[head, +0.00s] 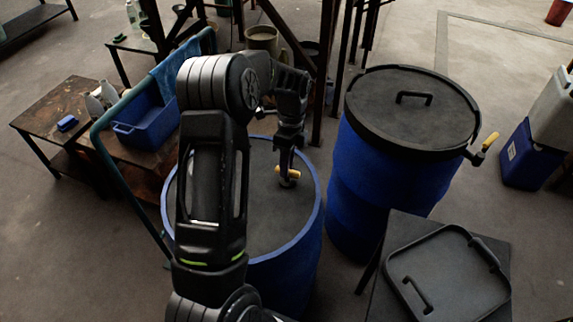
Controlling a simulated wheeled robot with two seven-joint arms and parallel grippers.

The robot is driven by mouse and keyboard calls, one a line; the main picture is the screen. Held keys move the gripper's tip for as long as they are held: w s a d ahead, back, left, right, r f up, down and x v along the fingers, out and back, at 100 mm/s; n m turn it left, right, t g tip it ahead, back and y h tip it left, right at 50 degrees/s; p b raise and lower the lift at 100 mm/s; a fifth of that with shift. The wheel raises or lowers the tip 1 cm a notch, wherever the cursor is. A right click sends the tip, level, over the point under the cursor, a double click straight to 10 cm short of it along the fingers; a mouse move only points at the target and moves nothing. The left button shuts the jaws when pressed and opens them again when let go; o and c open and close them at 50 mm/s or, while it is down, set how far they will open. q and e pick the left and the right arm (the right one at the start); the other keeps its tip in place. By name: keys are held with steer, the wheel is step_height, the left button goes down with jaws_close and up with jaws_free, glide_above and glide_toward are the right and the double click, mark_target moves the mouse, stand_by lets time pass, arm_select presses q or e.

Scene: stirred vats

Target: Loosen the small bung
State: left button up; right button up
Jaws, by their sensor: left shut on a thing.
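A blue drum (309,225) with a dark grey top stands at the centre, partly hidden behind my left arm. The small bung (289,183) sits on the right part of its top, a dark round base with a yellow bar across it. My left gripper (288,168) points straight down over the bung and is shut on it. The fingertips are small in the picture and partly merge with the dark bung. My right gripper is not in view.
A second blue drum (359,190) with a black handled lid (398,121) and yellow tap (489,141) stands right. A black tray (405,262) lies on a stand at the lower right. A blue bin (147,125) is left, near a teal rail (103,122).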

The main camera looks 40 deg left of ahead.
arm_select(q)
jaws_close()
steer(key=shift+n, duration=0.3)
steer(key=n+b, duration=0.1)
steer(key=n, duration=0.3)
steer(key=shift+s+h+b, duration=0.1)
steer(key=shift+h+b, duration=0.3)
steer(key=n+t+b, duration=0.1)
steer(key=n, duration=0.3)
steer(key=shift+s+n+h, duration=0.15)
steer(key=shift+n+h, duration=0.15)
steer(key=n+b, duration=0.1)
steer(key=n, duration=0.3)
steer(key=shift+s+t, duration=0.15)
steer(key=shift+t, duration=0.25)
steer(key=n+b, duration=0.1)
steer(key=n, duration=0.3)
steer(key=shift+d+n+t, duration=0.15)
steer(key=shift+n+t, duration=0.15)
steer(key=shift+t, duration=0.1)
